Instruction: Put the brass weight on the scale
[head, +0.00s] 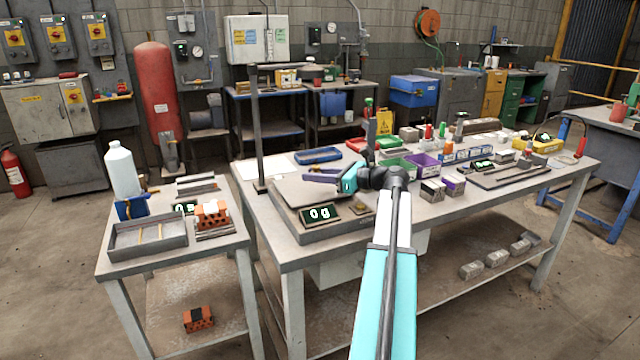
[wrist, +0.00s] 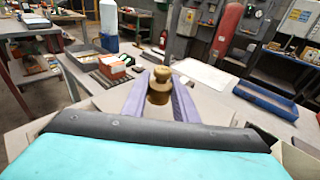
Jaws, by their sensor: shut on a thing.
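The brass weight (wrist: 160,84) is a small knobbed cylinder held between the purple fingers of my gripper in the wrist view (wrist: 160,95). In the head view my gripper (head: 308,175) is over the scale (head: 290,190), a flat grey plate on the left end of the large workbench. The scale's display (head: 320,213) reads 0 g. I cannot make out the weight clearly in the head view. The gap between the weight and the plate is too small to tell. In the wrist view the weight looks upright.
A post (head: 257,130) stands behind the scale. A blue tray (head: 318,155) lies behind it, also in the wrist view (wrist: 265,100). Bins and blocks crowd the bench to the right. A side table at left holds a grey tray (head: 150,240), a white bottle (head: 121,170) and an orange brick (head: 211,213).

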